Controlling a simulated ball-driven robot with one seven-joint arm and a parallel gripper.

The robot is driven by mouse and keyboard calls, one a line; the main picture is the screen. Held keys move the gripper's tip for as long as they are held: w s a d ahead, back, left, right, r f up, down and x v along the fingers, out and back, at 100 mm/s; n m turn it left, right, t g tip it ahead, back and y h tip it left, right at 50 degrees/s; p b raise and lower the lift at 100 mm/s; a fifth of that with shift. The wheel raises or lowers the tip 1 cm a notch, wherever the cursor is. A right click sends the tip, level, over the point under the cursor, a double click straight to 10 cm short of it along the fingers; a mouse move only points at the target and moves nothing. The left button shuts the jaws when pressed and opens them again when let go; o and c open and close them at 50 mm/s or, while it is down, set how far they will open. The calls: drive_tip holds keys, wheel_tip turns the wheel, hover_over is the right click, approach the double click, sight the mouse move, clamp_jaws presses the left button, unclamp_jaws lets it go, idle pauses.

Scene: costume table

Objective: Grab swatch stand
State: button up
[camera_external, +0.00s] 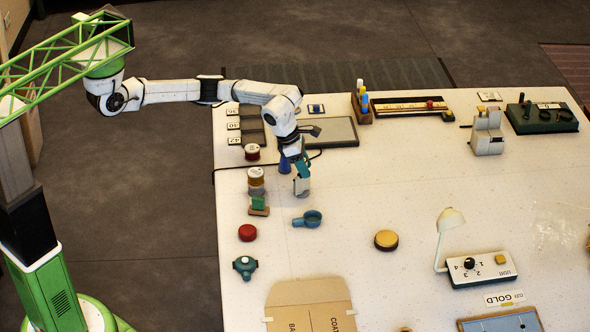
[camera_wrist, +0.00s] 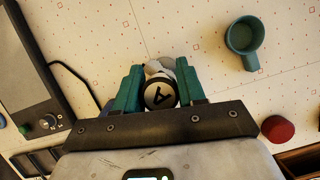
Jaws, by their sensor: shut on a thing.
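My gripper (camera_external: 301,172) reaches down over the left part of the table. In the wrist view its teal fingers (camera_wrist: 160,82) are closed on the two sides of a white object (camera_wrist: 160,95) with a round, dark-rimmed face marked "A". Its lower part shows below the fingers in the external view (camera_external: 302,188); I cannot tell whether it touches the table. A small upright green panel on a wooden base, which looks like the swatch stand (camera_external: 259,204), stands to the left of and nearer than my gripper, apart from it.
A teal cup (camera_external: 308,219) with a handle stands just in front of my gripper. A blue cone (camera_external: 284,164) is close behind it.

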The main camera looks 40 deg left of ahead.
clamp_jaws()
drive_tip(key=shift+r, duration=0.2)
